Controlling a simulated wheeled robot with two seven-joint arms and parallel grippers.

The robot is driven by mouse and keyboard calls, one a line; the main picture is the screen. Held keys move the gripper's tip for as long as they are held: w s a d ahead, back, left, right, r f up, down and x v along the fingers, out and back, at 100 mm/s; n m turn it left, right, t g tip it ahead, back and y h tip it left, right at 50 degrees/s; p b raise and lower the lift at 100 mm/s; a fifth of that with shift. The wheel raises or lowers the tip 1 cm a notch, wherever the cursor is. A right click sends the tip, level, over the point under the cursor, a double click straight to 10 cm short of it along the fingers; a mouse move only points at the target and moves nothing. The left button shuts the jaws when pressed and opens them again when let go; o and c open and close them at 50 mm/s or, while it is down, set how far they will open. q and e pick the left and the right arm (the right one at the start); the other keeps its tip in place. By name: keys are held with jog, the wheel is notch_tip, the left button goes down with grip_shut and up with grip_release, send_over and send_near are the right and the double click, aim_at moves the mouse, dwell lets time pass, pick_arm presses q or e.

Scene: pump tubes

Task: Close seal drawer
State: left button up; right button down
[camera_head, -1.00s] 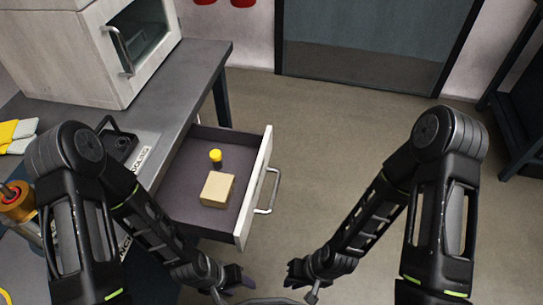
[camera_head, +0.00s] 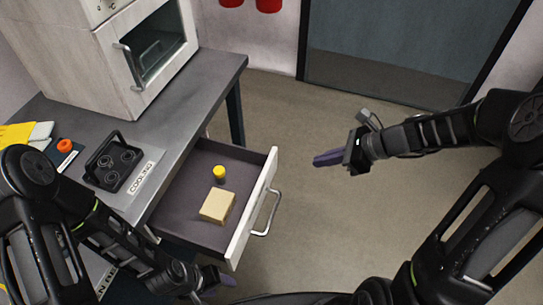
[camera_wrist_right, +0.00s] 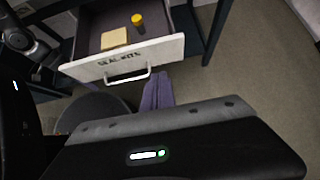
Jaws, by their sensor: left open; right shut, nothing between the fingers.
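The seal drawer (camera_head: 249,212) stands pulled out from under the bench, with a white front and a metal bar handle (camera_head: 268,213). It holds a tan block (camera_head: 217,206) and a small yellow-capped container (camera_head: 219,174). In the right wrist view its front (camera_wrist_right: 125,57), labelled "SEAL KITS", faces me. My right gripper (camera_head: 317,159) is shut and empty, to the right of the drawer front and apart from it in the head view. Its purple fingers (camera_wrist_right: 157,91) show near the handle in the wrist view. My left gripper (camera_head: 232,281) is low, below the drawer front; its fingers are partly hidden.
The grey bench (camera_head: 196,100) carries a white cabinet (camera_head: 112,50), a black cooling unit (camera_head: 115,163), an orange-topped item (camera_head: 64,146) and yellow-white gloves (camera_head: 24,135). A bench leg (camera_head: 236,113) stands behind the drawer. The floor to the drawer's right is free.

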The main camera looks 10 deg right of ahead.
jog(key=shift+s, duration=0.1)
jog(key=shift+a+f, duration=0.1)
jog(key=b, duration=0.2)
send_near(270, 168)
jog(key=x, duration=0.5)
jog(key=shift+s+d+f, duration=0.1)
jog(key=shift+d+f, duration=0.25)
jog(key=shift+f, duration=0.1)
jog(key=shift+w+a, duration=0.35)
jog(key=shift+a, duration=0.2)
jog(key=shift+w, duration=0.1)
